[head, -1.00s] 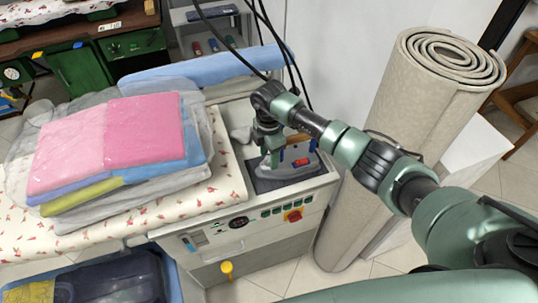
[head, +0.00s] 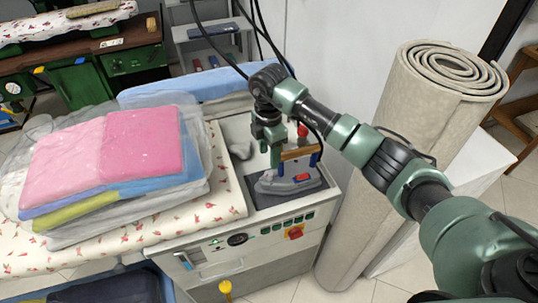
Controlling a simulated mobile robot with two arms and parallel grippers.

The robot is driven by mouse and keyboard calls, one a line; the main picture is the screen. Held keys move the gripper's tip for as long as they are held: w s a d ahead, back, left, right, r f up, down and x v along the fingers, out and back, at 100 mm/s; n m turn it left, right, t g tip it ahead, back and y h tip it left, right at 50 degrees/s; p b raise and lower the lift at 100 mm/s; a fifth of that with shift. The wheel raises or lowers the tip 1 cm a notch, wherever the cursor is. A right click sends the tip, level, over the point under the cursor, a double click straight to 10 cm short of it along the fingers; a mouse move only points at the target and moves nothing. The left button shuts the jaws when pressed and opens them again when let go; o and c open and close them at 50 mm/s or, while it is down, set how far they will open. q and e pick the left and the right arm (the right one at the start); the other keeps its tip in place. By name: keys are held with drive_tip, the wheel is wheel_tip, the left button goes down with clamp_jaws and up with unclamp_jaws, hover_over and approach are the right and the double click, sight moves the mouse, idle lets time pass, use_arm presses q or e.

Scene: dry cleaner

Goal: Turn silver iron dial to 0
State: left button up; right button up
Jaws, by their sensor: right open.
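The silver iron (head: 268,185) rests on a dark pad in a recess of the work table. It has a wooden handle (head: 297,153) on blue supports and a red part on its body. I cannot make out the dial or its setting. My right gripper (head: 275,160) reaches in from the right, pointing down, open, just left of the handle and over the iron's rear. I cannot tell if it touches the iron. My left gripper is not in view.
Folded clothes in clear plastic (head: 105,160) lie on a floral ironing board (head: 190,222) at left. The table's front panel (head: 258,240) has buttons and a red switch. A rolled carpet (head: 395,150) stands at right. Black cables hang near my wrist.

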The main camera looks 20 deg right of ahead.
sight(268, 173)
drive_tip(key=shift+w+r+m+p, duration=0.1)
drive_tip(key=shift+r+m+p, duration=0.1)
drive_tip(key=shift+m+p, duration=0.85)
drive_tip(key=shift+m, duration=0.35)
drive_tip(key=m, duration=0.1)
drive_tip(key=m+p, duration=0.1)
drive_tip(key=shift+w+f+m, duration=0.15)
drive_tip(key=shift+m, duration=0.25)
drive_tip(key=shift+f+m+g, duration=0.2)
drive_tip(key=shift+m+g, duration=0.1)
drive_tip(key=shift+m, duration=0.2)
wheel_tip(268, 173, down, 8)
drive_tip(key=shift+p, duration=1.1)
clamp_jaws()
